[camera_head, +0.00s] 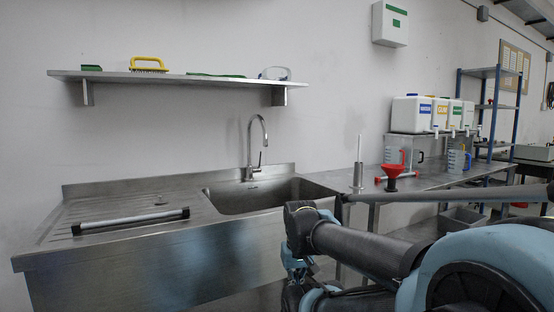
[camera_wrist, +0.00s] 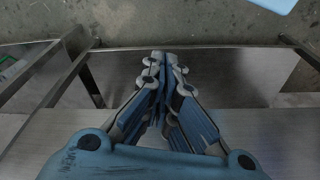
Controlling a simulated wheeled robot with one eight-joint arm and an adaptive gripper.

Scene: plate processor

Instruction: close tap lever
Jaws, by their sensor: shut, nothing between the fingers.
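The tap (camera_head: 252,150) is a curved metal spout at the back edge of the steel sink (camera_head: 240,200) in the head view. Its small lever (camera_head: 259,160) is on the right side of the tap body and looks roughly upright; it is too small to tell its exact angle. My gripper (camera_wrist: 163,58) shows in the wrist view, with its fingertips together and nothing between them. It points down toward the floor by a steel frame. In the head view my arm is in front and to the right of the sink, well apart from the tap. The tap is not in the wrist view.
A squeegee-like bar (camera_head: 130,221) lies on the drainboard left of the basin. A wall shelf (camera_head: 180,78) holding brushes is above the tap. The space before the tap is clear.

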